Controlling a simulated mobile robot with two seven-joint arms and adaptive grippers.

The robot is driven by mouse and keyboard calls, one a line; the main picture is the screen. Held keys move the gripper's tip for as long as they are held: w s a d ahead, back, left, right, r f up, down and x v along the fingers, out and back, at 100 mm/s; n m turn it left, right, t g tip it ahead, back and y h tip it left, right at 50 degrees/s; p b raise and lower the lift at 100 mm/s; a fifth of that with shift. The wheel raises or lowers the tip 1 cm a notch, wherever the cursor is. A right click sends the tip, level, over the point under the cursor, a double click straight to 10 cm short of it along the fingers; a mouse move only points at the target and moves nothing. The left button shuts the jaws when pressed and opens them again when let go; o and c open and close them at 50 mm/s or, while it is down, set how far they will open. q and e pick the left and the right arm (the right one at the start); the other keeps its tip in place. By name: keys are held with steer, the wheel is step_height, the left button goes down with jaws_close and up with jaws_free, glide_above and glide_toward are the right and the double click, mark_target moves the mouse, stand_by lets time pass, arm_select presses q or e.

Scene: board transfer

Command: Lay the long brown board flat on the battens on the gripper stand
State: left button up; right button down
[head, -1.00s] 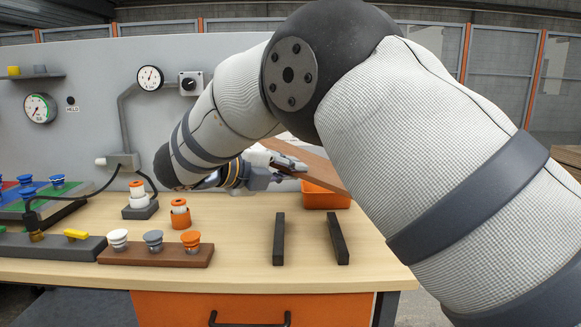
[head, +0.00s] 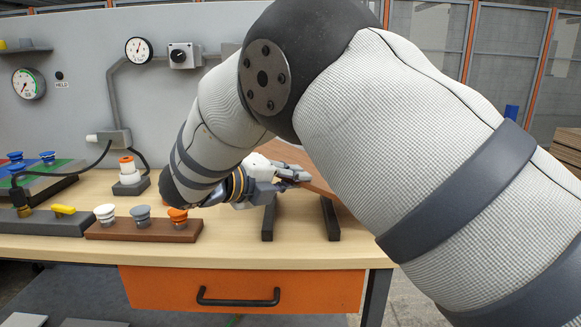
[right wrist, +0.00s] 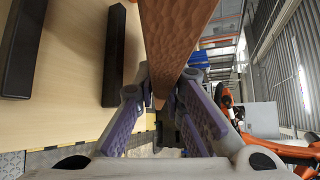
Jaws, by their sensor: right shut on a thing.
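The long brown board (head: 318,180) is in my right gripper (head: 290,176), partly hidden behind my right arm in the head view. In the right wrist view the board (right wrist: 178,40) runs up from between the fingers of my right gripper (right wrist: 165,105), which is shut on it. Two dark battens lie apart on the table: the left batten (head: 268,222) and the right batten (head: 330,218). In the wrist view they show as dark bars (right wrist: 115,55) left of the board. The board is raised, not lying on the battens. My left gripper is out of view.
A brown block (head: 145,231) with several knobs stands left of the battens on the wooden table (head: 230,250). A grey switch base (head: 131,187) stands behind it. The grey panel (head: 85,90) closes off the back. The tabletop in front of the battens is clear.

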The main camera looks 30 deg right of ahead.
steer(key=shift+f, duration=0.45)
stand_by(0.7)
steer(key=c, duration=1.6)
jaws_free()
steer(key=shift+c, duration=0.2)
steer(key=shift+o, duration=0.2)
steer(key=shift+o, duration=0.2)
steer(key=shift+f, duration=0.1)
steer(key=s+a, duration=0.1)
steer(key=a, duration=0.5)
steer(key=shift+s+p, duration=0.3)
steer(key=o, duration=0.6)
steer(key=shift+d, duration=0.1)
steer(key=shift+c, duration=0.2)
